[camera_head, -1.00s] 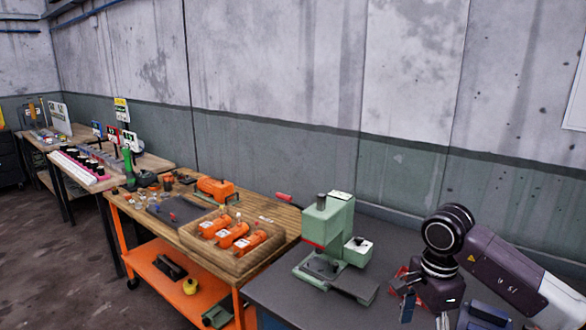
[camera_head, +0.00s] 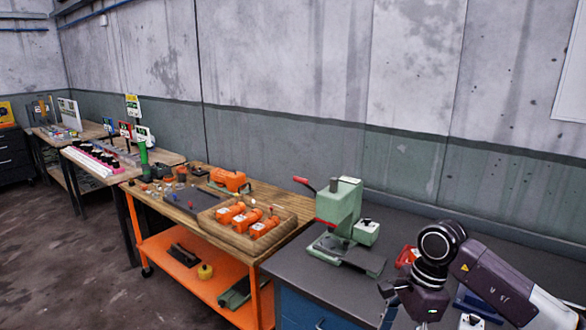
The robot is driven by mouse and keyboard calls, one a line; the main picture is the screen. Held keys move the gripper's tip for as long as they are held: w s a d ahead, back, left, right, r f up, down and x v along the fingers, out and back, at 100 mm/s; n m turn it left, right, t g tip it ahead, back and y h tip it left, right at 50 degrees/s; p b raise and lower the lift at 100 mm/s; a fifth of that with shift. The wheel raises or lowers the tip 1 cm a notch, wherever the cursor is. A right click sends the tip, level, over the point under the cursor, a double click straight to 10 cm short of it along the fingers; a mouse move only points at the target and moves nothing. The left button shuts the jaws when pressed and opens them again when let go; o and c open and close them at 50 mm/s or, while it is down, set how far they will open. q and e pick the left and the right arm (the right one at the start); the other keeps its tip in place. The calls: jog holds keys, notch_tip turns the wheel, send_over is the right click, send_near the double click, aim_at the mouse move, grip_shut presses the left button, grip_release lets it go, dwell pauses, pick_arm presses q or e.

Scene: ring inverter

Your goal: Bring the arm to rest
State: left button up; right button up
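One arm of mine comes in from the lower right. Its dark wrist and purple-grey links stand over the right end of the dark bench. The gripper (camera_head: 388,308) hangs at the lower edge of the view, partly cut off, so its fingers cannot be judged open or shut. Nothing held can be made out in it. My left arm and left gripper are out of view.
A green press (camera_head: 340,215) with a red-handled lever stands on the dark bench (camera_head: 300,268), left of my arm. A red item (camera_head: 406,256) lies close behind the wrist. A wooden tray (camera_head: 258,245) with orange tools sits on the orange-framed workbench (camera_head: 292,222). Grey floor is free at left.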

jog(key=w+a+f+m+t+y, duration=0.2)
jog(key=a+f+m+y, duration=0.2)
jog(key=a+m+y, duration=0.4)
jog(key=w+a+f+m+t+y, duration=0.1)
jog(key=w+a+f+m+y, duration=0.15)
jog(key=a+m+y, duration=0.55)
jog(key=w+d+f+m+t+h, duration=0.1)
jog(key=d+f+m+t+h, duration=0.35)
jog(key=f+m, duration=0.5)
jog(key=d+f+m+t+h, duration=0.4)
jog(key=f+m+t+h, duration=0.1)
jog(key=f+m, duration=0.5)
jog(key=s+d+f+m+g+h, duration=0.2)
jog(key=s+d+f+m+h, duration=0.25)
jog(key=s+f, duration=0.65)
jog(key=s+d+f+m+g+h, duration=0.25)
jog(key=s+d+f+m, duration=0.3)
jog(key=s+f, duration=0.55)
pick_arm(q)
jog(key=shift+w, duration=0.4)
pick_arm(e)
jog(key=s+f+m+g+h, duration=0.1)
jog(key=s+f+m+g, duration=0.2)
jog(key=s, duration=1.1)
jog(key=s+f+m+g+h, duration=0.1)
jog(key=s+f+m+g, duration=0.2)
jog(key=s+f, duration=0.5)
jog(key=s+m, duration=0.1)
jog(key=s, duration=0.5)
